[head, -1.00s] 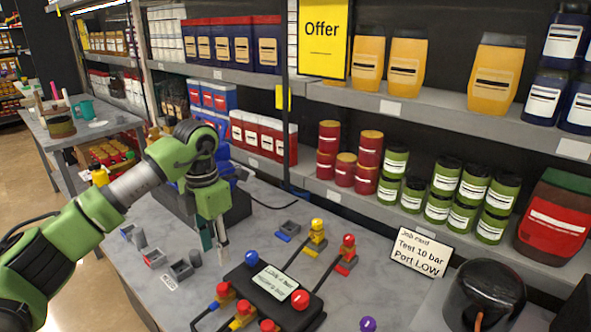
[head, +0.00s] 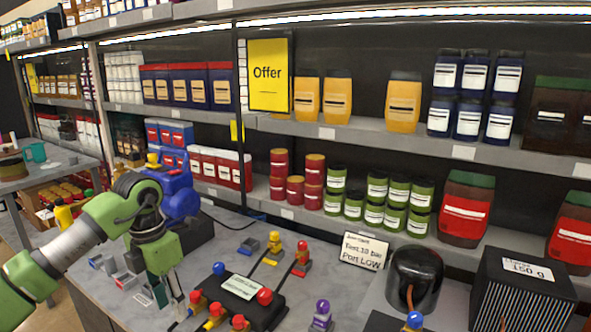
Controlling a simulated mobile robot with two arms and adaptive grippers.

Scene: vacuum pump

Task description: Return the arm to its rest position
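My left arm, green and grey, comes in from the left, and its gripper (head: 166,291) points down over the left part of the grey workbench. Its two fingers show a little apart, with nothing seen between them. My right gripper is out of view. A job card (head: 364,250) reading "Test 10 bar Port LOW" stands at the back of the bench. A black manifold block (head: 262,311) with red, blue and yellow fittings lies right of the gripper.
Yellow (head: 273,250) and red (head: 301,258) capped fittings stand behind the manifold. A black round device (head: 414,277) and a black finned box (head: 525,290) stand at the right. Stocked shelves (head: 330,133) rise behind the bench.

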